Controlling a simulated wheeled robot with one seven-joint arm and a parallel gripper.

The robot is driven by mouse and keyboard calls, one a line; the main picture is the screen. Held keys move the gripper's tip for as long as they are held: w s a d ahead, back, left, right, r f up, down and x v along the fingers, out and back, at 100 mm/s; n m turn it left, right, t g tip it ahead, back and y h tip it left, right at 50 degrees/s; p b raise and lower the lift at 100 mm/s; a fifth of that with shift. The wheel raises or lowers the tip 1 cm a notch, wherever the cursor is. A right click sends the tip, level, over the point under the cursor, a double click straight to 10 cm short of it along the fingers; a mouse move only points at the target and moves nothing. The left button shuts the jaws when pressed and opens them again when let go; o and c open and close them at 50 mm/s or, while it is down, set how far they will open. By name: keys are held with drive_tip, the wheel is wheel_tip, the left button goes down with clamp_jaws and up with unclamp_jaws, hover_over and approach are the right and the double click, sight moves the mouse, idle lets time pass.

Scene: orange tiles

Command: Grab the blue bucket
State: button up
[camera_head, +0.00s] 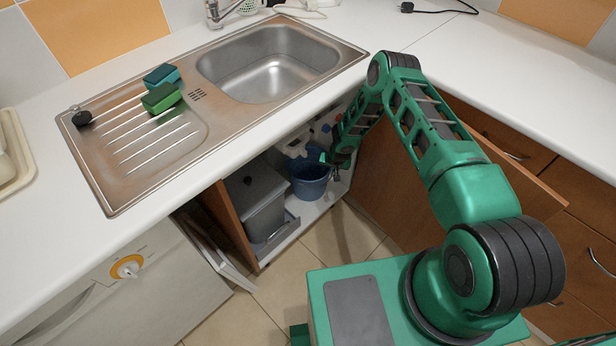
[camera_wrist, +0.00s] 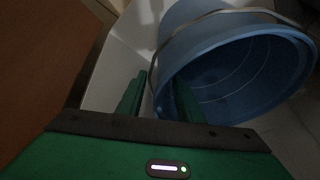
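The blue bucket (camera_head: 309,184) stands in the open cabinet under the sink in the head view. In the wrist view the bucket (camera_wrist: 225,42) fills the upper right, with its mouth towards the camera and a grey handle lying along the rim. My gripper (camera_wrist: 160,76) is open at the rim's left side. Its left finger is outside the bucket and its right finger reaches inside the mouth, with the wall between them. A gap shows beside the wall; I cannot tell whether either finger touches it. In the head view my gripper (camera_head: 334,160) is small and dark at the bucket's right.
A grey bin (camera_head: 262,205) stands left of the bucket inside the cabinet. The open cabinet door (camera_head: 375,175) is close to my arm on the right. The sink counter (camera_head: 270,125) is above the bucket. A dishwasher (camera_head: 130,290) stands at the left.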

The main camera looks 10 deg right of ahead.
drive_tip(key=shift+d+x, duration=0.1)
drive_tip(key=shift+x, duration=0.7)
drive_tip(key=shift+d+x, duration=0.15)
drive_tip(key=shift+x, duration=0.65)
clamp_jaws()
drive_tip(key=shift+a, duration=0.1)
drive_tip(key=shift+w+r, duration=0.1)
